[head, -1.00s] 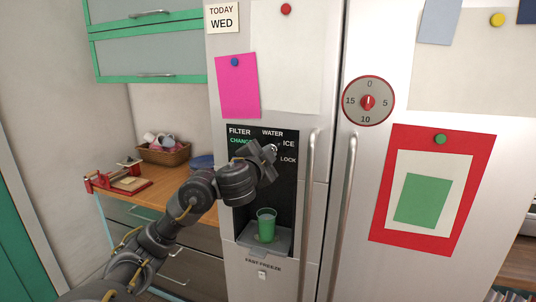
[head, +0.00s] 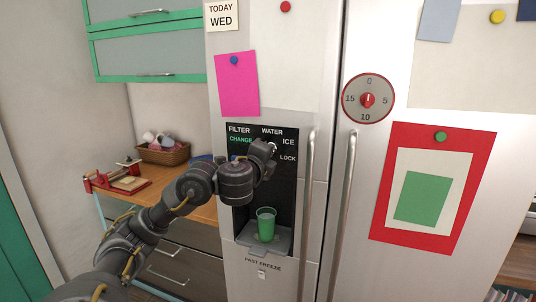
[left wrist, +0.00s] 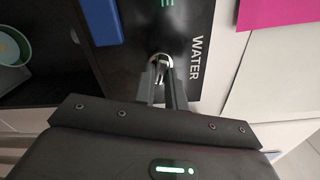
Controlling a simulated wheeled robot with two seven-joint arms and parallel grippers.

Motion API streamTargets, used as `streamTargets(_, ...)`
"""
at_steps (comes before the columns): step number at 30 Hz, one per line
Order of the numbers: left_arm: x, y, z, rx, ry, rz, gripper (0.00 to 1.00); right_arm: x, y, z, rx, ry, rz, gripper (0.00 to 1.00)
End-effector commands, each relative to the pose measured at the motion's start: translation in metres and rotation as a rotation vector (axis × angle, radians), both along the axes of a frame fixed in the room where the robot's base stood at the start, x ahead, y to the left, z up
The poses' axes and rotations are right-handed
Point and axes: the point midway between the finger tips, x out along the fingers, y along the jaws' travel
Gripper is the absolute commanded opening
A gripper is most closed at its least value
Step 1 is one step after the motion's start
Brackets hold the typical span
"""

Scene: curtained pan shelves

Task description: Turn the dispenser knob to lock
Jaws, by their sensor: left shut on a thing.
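The dispenser panel (head: 287,178) is dark, on the fridge's left door, with the labels FILTER, WATER, ICE and LOCK around the knob. The small pale knob (head: 274,147) is mostly hidden behind my left gripper (head: 268,149) in the head view. In the left wrist view, the knob (left wrist: 161,58) shows as a shiny rounded piece between the fingertips of my left gripper (left wrist: 162,72), which is shut on it. The WATER label is just beside it there. I cannot tell which label the knob points to. My right gripper is not in view.
A green cup (head: 266,225) stands on the dispenser tray (head: 281,243) below the panel. Two vertical door handles (head: 307,190) (head: 347,190) stick out to the right. A counter (head: 203,211) with a basket (head: 163,155) is at the left. A red dial (head: 368,99) is on the right door.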

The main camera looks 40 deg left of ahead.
Motion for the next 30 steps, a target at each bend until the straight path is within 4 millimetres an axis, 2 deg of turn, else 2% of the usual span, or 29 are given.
streamTargets(12, 0.0001, -0.0001, -0.0026, 0.189, 0.069, -0.001, 0.00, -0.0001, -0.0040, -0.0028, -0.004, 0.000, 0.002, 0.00)
streamTargets(30, 0.0001, -0.0001, -0.0025, 0.221, 0.080, -0.001, 0.00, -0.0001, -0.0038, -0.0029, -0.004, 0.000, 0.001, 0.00)
